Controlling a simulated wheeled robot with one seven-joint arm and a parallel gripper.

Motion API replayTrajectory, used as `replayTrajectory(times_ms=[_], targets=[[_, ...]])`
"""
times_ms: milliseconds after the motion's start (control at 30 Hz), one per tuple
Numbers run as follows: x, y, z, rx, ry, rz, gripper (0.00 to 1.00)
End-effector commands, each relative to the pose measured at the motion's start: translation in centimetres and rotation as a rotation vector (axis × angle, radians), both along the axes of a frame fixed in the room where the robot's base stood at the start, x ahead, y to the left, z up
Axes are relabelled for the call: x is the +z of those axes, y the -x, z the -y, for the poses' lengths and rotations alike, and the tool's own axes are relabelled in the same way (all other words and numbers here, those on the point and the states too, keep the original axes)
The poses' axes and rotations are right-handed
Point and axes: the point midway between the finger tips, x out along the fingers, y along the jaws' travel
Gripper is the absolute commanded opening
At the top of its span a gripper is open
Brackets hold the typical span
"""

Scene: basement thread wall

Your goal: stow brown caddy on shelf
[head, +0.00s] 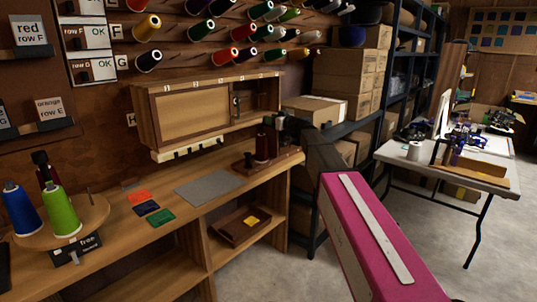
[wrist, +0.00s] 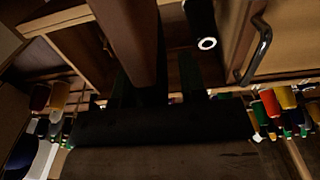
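A low brown caddy (head: 284,160) stands on the right end of the workbench, with dark red upright shapes on it. My gripper (head: 272,124) is above it, in front of the open right side of the wall cabinet, and is small and dark there. In the wrist view my gripper's dark fingers (wrist: 155,85) stand apart. A reddish-brown bar (wrist: 128,35) reaches down in front of and between them, and a gap shows on its right. I cannot tell whether the bar touches a finger. The shelf space under the bench (head: 270,236) is open.
A brown tray (head: 233,238) with a yellow label sits on that lower shelf. The wall cabinet (head: 190,115) hangs close above the bench. A grey mat (head: 208,187) and coloured cards lie left of the caddy. Cardboard boxes (head: 345,85) stand behind. A spool turntable (head: 92,215) is far left.

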Motion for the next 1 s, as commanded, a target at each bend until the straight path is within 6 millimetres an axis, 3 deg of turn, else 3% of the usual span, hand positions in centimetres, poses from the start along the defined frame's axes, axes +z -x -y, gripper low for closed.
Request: replayTrajectory(times_ms=[100,200,233,1000], targets=[[0.0,0.0,0.0,0.0,0.0,0.0,0.35],[0.0,0.0,0.0,0.0,0.0,0.0,0.03],[0.0,0.0,0.0,0.0,0.0,0.0,0.0],[2.2,0.0,0.0,0.001,-0.002,0.0,0.0]])
